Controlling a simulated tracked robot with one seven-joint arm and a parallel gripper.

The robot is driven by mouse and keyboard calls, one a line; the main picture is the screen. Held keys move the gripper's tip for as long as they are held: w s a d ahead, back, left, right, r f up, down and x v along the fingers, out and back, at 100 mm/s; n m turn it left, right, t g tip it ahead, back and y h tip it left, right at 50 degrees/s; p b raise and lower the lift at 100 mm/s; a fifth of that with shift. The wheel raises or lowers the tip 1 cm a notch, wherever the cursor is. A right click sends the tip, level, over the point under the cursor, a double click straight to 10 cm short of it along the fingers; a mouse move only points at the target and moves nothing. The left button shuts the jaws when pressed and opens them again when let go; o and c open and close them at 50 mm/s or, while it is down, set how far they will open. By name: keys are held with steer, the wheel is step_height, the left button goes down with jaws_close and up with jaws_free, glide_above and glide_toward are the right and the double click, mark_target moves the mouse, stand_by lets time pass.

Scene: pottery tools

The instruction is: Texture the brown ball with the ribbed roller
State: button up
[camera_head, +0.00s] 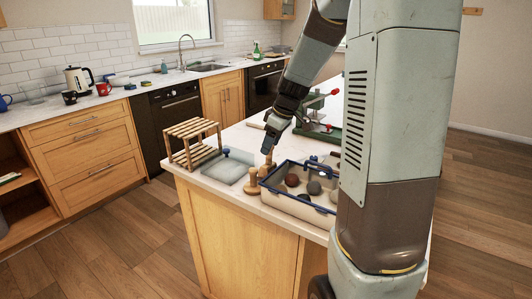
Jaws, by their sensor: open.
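The brown ball (292,180) sits in a blue-rimmed tray (285,204) near the front of the island counter. My gripper (268,149) is open, pointing down above the counter, behind and to the left of the brown ball. Just below its fingertips is an upright wooden tool (268,165). Another wooden tool with a round base (252,183) stands left of the tray. I cannot tell at this size which tool is the ribbed roller. Whether the fingers touch the tool below them is also unclear.
A dark grey ball (314,188) shares the tray. A grey slab (226,168) and a slatted wooden rack (190,145) stand to the left. A green press with red handles (318,122) stands behind.

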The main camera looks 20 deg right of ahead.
steer(key=v, duration=0.9)
